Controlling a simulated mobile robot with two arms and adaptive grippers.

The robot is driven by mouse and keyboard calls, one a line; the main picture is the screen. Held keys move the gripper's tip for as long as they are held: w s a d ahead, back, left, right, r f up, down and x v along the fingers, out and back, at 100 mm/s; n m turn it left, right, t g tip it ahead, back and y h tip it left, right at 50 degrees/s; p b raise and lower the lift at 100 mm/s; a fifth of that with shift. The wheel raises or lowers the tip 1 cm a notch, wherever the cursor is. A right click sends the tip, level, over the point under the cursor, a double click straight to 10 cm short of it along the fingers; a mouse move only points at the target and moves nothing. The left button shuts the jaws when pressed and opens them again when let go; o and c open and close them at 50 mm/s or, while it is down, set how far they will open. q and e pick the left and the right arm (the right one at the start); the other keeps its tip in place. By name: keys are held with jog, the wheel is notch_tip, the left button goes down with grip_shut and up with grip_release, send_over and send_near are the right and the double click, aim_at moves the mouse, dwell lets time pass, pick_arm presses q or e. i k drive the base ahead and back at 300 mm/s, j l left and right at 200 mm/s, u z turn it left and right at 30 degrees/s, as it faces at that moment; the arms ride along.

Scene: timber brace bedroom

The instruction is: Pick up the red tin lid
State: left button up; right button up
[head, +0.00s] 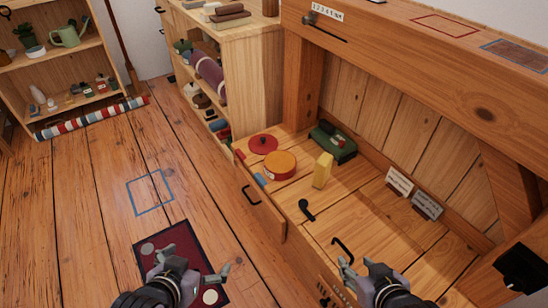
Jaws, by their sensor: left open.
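The red tin lid (263,143), a flat red disc with a small dark knob, lies on the wooden surface of the open drawer or low bench (330,213), near its far left end. A round red tin with a yellow-orange top (281,164) stands just in front of it, to the right. My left gripper (192,265) is open and empty, low over the dark red mat at the bottom of the view, well short of the lid. My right gripper (364,264) has its fingers apart and holds nothing visible, at the near side of the wooden surface.
A yellow block (322,170), a green box (333,142) and a black handle-like piece (306,209) share the surface. A wooden shelf (250,90) stands close behind the lid. A timber beam (430,70) overhangs the right. The floor at left is mostly clear.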

aim_at(261, 144)
jog(key=i+j+z, duration=0.3)
jog(key=i+j, duration=0.25)
jog(key=i+j+z, duration=0.25)
jog(key=i+j, duration=0.4)
jog(key=z, duration=0.65)
